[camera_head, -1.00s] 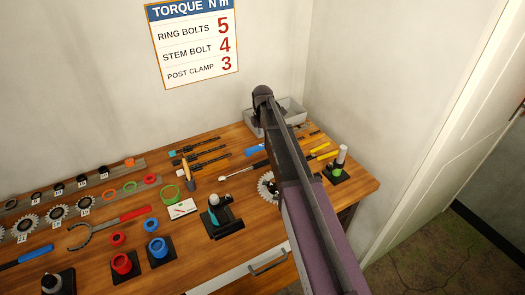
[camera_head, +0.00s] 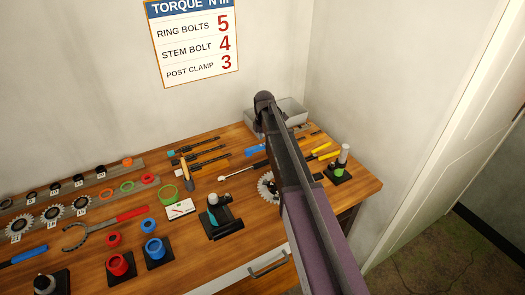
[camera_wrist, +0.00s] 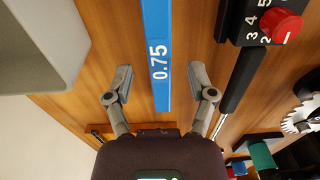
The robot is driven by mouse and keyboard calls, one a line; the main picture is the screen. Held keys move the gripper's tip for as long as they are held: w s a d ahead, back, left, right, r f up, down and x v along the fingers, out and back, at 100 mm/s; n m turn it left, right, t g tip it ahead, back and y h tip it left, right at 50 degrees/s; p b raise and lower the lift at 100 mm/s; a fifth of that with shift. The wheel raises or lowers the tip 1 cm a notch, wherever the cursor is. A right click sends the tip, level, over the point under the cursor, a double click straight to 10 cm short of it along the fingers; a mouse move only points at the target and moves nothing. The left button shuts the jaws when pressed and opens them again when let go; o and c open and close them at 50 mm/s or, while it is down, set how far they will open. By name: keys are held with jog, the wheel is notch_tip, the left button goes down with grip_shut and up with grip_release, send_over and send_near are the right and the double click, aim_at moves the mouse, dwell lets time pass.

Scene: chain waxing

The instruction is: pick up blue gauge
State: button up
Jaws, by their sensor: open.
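The blue gauge (camera_wrist: 156,45) is a flat blue bar marked 0.75 in white. In the wrist view it runs from the top edge down to between my fingers. My gripper (camera_wrist: 160,82) is open, with one finger on each side of the gauge and visible gaps to it. I cannot tell how high the fingers are above the bench. In the head view a small blue part of the gauge (camera_head: 255,150) shows left of my arm, which hides my gripper there.
A grey bin (camera_head: 291,112) stands at the bench's back corner and fills the wrist view's upper left. A black tool with a red knob (camera_wrist: 281,25) lies right of the gauge. A toothed ring (camera_head: 267,187) and yellow-handled tools (camera_head: 323,151) lie near my arm.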

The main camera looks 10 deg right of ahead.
jog(key=shift+f+b, duration=1)
jog(key=shift+f, duration=0.35)
grip_shut()
